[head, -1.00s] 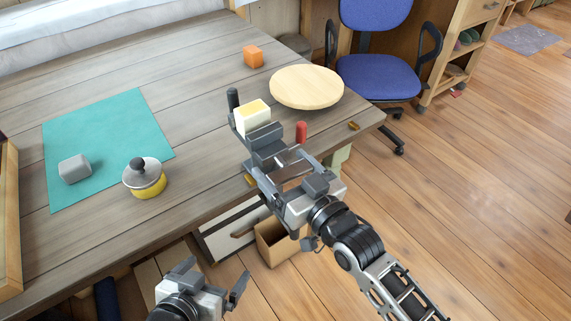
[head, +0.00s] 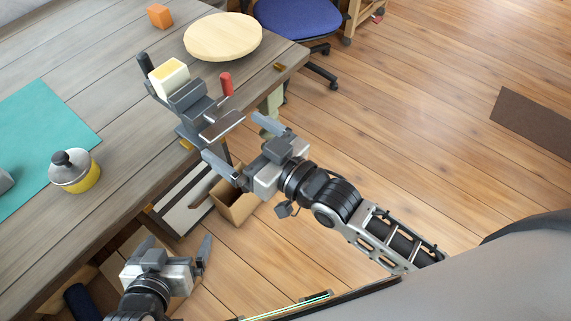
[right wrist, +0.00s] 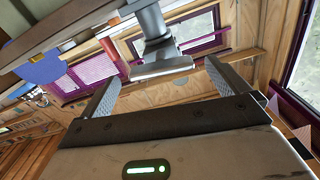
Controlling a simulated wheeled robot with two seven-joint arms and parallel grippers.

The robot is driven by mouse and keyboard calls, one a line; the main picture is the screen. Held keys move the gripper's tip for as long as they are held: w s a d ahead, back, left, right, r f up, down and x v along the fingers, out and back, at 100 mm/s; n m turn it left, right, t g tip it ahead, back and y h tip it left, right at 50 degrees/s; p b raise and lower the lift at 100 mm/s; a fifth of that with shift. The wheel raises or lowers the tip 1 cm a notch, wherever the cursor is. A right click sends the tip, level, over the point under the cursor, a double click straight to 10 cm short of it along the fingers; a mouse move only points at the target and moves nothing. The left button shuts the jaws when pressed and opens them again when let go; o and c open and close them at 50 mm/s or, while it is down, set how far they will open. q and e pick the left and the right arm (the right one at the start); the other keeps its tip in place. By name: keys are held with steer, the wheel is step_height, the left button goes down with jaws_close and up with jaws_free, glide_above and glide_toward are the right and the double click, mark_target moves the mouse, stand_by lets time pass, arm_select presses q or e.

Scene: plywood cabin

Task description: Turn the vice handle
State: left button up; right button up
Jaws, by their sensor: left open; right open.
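The grey vice (head: 188,98) is at the table's edge in the head view, with a cream and yellow block (head: 170,75) at its jaws. Its metal handle bar (head: 222,126) is at the near end, beyond the table edge. My right gripper (head: 231,136) is open, its fingers on either side of the bar's near end, apparently not gripping it. In the right wrist view the bar (right wrist: 160,68) lies crosswise beyond the open fingertips, below the round grey screw (right wrist: 152,22). My left gripper (head: 176,244) is open and empty, low at the left.
A red peg (head: 226,84) and a dark peg (head: 145,64) stand by the vice. A round wooden board (head: 223,37), an orange cube (head: 159,15) and a yellow pot with a grey lid (head: 75,171) are on the table. An open box (head: 236,206) is under the edge.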

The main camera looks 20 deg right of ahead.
steer(key=v, duration=1)
steer(key=shift+b, duration=0.3)
steer(key=shift+d+f, duration=0.1)
steer(key=s+d+f+m+g+h, duration=0.1)
steer(key=d+f+g+h, duration=0.1)
steer(key=f, duration=0.5)
steer(key=s+d+f+m+g+h, duration=0.1)
steer(key=d+f+m+g+h, duration=0.1)
steer(key=f+h, duration=0.3)
step_height(320, 180, down, 2)
steer(key=shift+d+f, duration=0.15)
steer(key=shift+d, duration=0.6)
